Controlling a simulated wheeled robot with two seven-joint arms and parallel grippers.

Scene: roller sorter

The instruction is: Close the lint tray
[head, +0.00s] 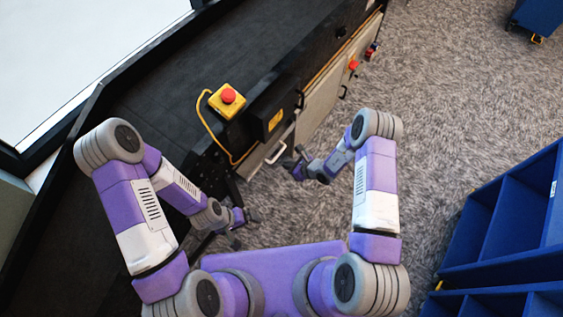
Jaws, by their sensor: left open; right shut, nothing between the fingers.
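The black sorter (160,85) runs diagonally from lower left to upper right. Pale panels (318,103) line its side, with a light handle (277,152) near my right gripper. I cannot tell for sure which part is the lint tray or how far open it is. My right gripper (294,165) is shut and empty, close to the handle and panel; I cannot tell whether it touches them. My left gripper (246,228) is open and empty, low beside the sorter's near end, apart from the handle.
A red emergency button on a yellow box (228,98) sits on the sorter's edge, with a yellow cable (208,125). Another red button (353,65) is further along the side. Blue shelving (510,215) stands at the right. Grey carpet (450,100) between is clear.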

